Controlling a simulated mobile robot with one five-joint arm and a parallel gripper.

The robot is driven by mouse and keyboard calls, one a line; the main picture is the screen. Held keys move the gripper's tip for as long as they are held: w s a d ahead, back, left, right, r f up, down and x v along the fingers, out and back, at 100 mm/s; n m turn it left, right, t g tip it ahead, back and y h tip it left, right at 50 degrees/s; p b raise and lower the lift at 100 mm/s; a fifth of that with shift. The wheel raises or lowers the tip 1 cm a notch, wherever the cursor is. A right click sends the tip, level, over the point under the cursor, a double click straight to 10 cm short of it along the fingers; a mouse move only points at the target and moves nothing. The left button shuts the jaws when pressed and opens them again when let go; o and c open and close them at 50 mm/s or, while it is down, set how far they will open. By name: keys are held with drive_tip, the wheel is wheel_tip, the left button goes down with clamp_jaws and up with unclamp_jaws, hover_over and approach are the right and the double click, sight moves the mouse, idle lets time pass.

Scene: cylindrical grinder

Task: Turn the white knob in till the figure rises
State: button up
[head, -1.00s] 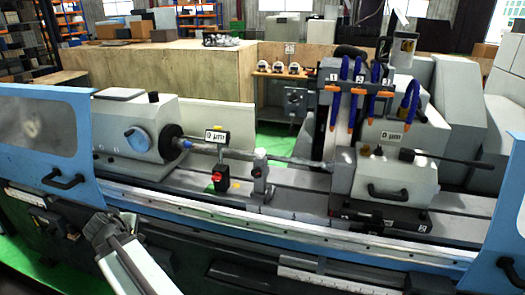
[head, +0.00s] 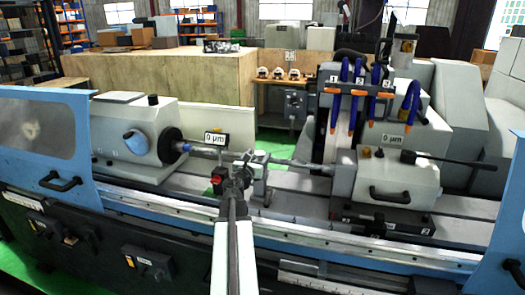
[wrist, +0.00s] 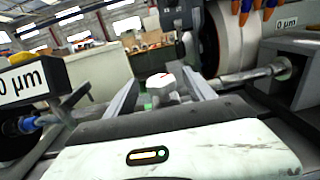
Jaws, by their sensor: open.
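The white knob (wrist: 163,84), with a small red mark on its face, shows between my fingertips in the wrist view. It sits on the small steady rest (head: 259,184) at the thin shaft (head: 296,162). My gripper (wrist: 160,78) is open, its two fingers on either side of the knob's outline; I cannot tell whether they touch it. In the head view my gripper (head: 243,170) is in front of the rest and partly covers it. The gauge display (head: 215,139) left of the rest reads 0 µm; it also shows in the wrist view (wrist: 28,78).
A second display (head: 393,139) on the wheel head at right also reads 0 µm. A red knob (head: 217,181) is on the gauge stand, close left of my gripper. Grinding wheel and blue coolant hoses (head: 345,90) stand to the right.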

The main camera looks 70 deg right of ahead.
sight(264, 152)
drive_tip(key=d, duration=0.5)
drive_tip(key=shift+d, duration=0.25)
drive_tip(key=shift+a, duration=0.1)
drive_tip(key=c, duration=1.3)
drive_tip(key=shift+w, duration=0.1)
clamp_jaws()
drive_tip(key=shift+c, duration=0.3)
unclamp_jaws()
drive_tip(key=shift+g, duration=0.4)
drive_tip(key=shift+m, duration=0.3)
clamp_jaws()
drive_tip(key=m+g, duration=0.2)
drive_tip(key=g, duration=0.1)
drive_tip(key=m+g+y, duration=0.1)
drive_tip(key=g, duration=0.1)
drive_tip(key=shift+s+f, duration=0.1)
drive_tip(key=shift+s, duration=0.3)
drive_tip(key=shift+s+a+m+g+y, duration=0.1)
drive_tip(key=shift+s+m+g+y, duration=0.1)
drive_tip(key=shift+m+g+y, duration=0.55)
drive_tip(key=shift+s+a+m+g+y, duration=0.1)
drive_tip(key=shift+s+m+g+y, duration=0.15)
drive_tip(key=shift+m+g, duration=0.9)
drive_tip(key=shift+g, duration=0.4)
